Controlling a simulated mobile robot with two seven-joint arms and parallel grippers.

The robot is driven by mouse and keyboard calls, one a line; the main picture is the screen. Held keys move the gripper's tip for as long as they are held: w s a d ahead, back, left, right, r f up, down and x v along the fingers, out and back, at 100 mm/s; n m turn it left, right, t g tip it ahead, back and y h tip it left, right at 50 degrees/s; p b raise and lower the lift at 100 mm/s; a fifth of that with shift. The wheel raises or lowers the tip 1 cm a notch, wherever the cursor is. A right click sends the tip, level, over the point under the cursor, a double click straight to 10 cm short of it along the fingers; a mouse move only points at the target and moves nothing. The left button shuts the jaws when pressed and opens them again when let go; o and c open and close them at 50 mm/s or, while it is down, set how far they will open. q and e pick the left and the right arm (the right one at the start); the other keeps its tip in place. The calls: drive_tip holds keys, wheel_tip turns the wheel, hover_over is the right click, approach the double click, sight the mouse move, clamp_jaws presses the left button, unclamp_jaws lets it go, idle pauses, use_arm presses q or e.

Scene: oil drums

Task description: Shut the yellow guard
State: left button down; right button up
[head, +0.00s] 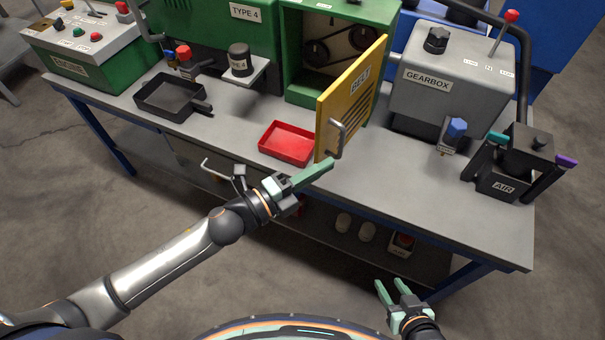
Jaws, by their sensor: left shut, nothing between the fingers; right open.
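The yellow guard (349,98), labelled BELT, stands open on the green machine (334,12), swung out toward me over the workbench. Its dark pulleys (330,46) show in the opening to its left. A grey handle (337,139) is on the guard's near edge. My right gripper (393,287) is open and empty, low in front of the bench at the bottom right.
A red tray (287,143) lies just left of the guard on the workbench (400,205). A black pan (172,97) is further left. The grey gearbox (448,80) and the AIR unit (513,165) stand to the right.

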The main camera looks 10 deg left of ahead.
sight(317, 152)
use_arm(q)
drive_tip(key=w, duration=0.3)
drive_tip(key=shift+w+d+p, duration=0.1)
drive_tip(key=shift+w+p, duration=0.2)
drive_tip(key=shift+w, duration=0.05)
drive_tip(key=shift+w+a, duration=0.25)
drive_tip(key=shift+a, duration=0.3)
drive_tip(key=shift+a, duration=0.15)
